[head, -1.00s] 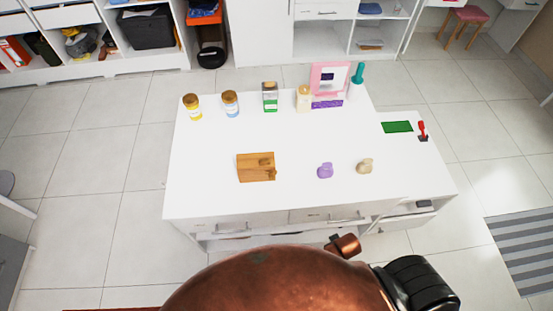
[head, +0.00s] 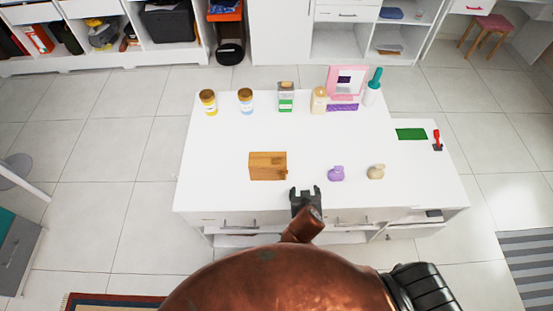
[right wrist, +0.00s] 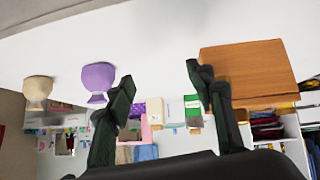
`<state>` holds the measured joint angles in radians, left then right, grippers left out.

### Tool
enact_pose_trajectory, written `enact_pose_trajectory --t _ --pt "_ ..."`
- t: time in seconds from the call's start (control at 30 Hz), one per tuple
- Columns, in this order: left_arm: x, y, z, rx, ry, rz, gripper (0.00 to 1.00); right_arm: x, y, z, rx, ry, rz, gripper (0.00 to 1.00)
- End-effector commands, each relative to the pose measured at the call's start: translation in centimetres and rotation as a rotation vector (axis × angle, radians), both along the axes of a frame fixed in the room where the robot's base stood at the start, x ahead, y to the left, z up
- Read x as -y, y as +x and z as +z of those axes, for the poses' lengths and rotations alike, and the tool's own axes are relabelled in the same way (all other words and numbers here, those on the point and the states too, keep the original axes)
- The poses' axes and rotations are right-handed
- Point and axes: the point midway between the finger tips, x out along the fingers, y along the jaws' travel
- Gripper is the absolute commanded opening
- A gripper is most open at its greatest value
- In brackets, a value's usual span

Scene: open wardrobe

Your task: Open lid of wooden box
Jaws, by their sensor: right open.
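The wooden box (head: 268,166) sits on the white table, left of its middle and toward the front, and looks closed. A small darker part shows at its right side. In the right wrist view, which looks upside down, the box (right wrist: 248,70) is at the upper right. My right gripper (head: 304,193) is open and empty at the table's front edge, in front and to the right of the box, apart from it. Its two dark fingers (right wrist: 160,80) stand wide apart in the wrist view. My left gripper is not in view.
On the white table (head: 220,190), a purple vase (head: 336,174) and a beige vase (head: 376,172) stand right of the box. Jars, bottles and a pink frame (head: 346,82) line the back. The table's front left is clear.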

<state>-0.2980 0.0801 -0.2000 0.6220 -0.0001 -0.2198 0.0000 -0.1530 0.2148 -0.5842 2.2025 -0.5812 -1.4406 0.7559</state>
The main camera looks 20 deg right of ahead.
Motion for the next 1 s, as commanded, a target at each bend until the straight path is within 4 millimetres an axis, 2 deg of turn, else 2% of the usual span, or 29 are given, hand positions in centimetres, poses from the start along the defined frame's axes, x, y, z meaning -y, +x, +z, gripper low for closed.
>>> enact_pose_trajectory --t 0.03,0.13,0.23,0.33,0.47,0.8,1.0 --pt "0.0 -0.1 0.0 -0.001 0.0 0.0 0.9 -1.8 1.9 1.6 0.074 -0.009 0.006 0.49" --pt "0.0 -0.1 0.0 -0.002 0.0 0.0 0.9 -5.0 4.6 4.6 0.221 -0.01 0.005 0.49" --pt "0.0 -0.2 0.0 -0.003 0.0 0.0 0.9 -7.5 6.0 6.8 0.328 -0.006 0.013 0.49" --pt "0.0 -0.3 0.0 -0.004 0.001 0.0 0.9 -8.6 6.7 7.7 0.381 0.002 0.019 0.49" --pt "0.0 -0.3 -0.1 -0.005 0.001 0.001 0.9 -8.5 7.9 7.5 0.395 0.002 0.02 0.49" --pt "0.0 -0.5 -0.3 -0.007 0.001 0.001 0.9 -7.1 12.4 5.5 0.391 0.001 0.02 0.49" --pt "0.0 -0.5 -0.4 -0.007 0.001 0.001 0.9 -6.8 13.4 5.0 0.389 0.006 0.019 0.49"
